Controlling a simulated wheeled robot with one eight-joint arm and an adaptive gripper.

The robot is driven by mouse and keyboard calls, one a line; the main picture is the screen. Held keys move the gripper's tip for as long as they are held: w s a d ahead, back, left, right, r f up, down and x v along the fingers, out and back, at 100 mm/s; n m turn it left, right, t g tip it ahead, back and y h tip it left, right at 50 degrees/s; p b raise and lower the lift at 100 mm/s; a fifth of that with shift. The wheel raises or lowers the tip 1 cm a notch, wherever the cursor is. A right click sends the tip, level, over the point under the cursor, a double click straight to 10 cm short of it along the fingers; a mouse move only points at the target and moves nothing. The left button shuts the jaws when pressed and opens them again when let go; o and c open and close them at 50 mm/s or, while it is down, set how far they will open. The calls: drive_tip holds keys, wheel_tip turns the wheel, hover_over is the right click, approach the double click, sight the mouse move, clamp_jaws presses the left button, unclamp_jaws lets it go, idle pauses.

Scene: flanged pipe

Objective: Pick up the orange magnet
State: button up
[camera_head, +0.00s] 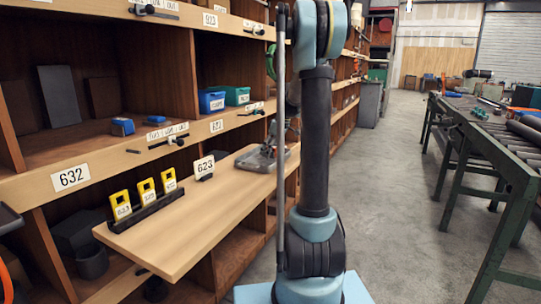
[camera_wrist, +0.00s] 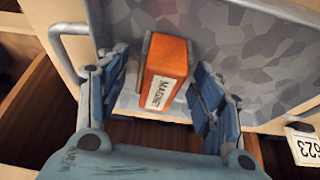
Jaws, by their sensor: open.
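The orange magnet (camera_wrist: 172,57) is a block with a white label reading MAGNET, lying in a grey tray (camera_wrist: 285,55) with a mottled floor and a handle at the left. My gripper (camera_wrist: 163,72) is open, its two blue-padded fingers pointing toward the tray. The magnet shows between the fingers, with a gap on each side. How far the fingertips are above the tray floor I cannot tell. In the head view the tray (camera_head: 252,162) sits on the wooden pull-out shelf (camera_head: 190,228); the magnet cannot be made out there, and my arm covers part of that area.
A 623 tag (camera_head: 204,166) stands on the shelf beside the tray; it also shows in the wrist view (camera_wrist: 306,149). Yellow tags in a black holder (camera_head: 146,205) stand near the shelf's front end. Cubbies rise behind. A green-framed roller table (camera_head: 490,135) is at right, beyond clear floor.

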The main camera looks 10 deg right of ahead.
drive_tip(key=shift+c, duration=0.6)
clamp_jaws()
